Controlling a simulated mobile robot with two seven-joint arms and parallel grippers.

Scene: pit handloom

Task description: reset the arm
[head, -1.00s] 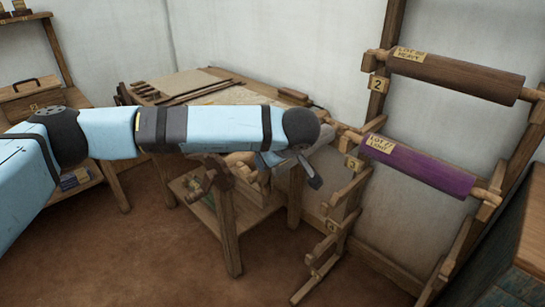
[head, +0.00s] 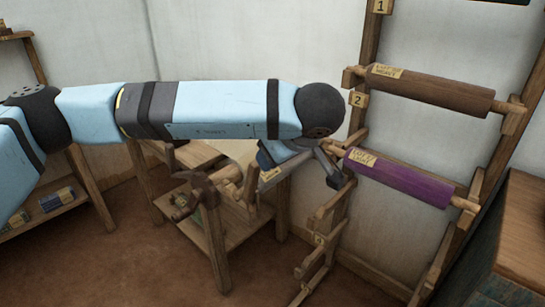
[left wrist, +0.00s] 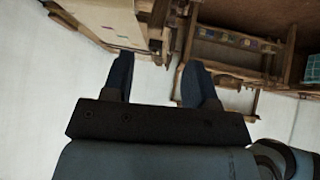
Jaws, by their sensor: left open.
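My left arm (head: 215,108) reaches in from the left across the head view, roughly level. My left gripper (head: 303,170) hangs below its dark wrist end, just left of the purple roll (head: 400,178) in the picture. I cannot tell whether it touches the rack. In the left wrist view the gripper (left wrist: 157,68) has its two dark fingers apart with nothing between them. My right gripper is in neither view.
A wooden rack (head: 365,55) against the wall holds the purple roll and a brown roll (head: 440,88). A wooden table (head: 212,235) stands behind and below my arm. A wooden cabinet (head: 510,215) is at the right. Brown floor is open at lower left.

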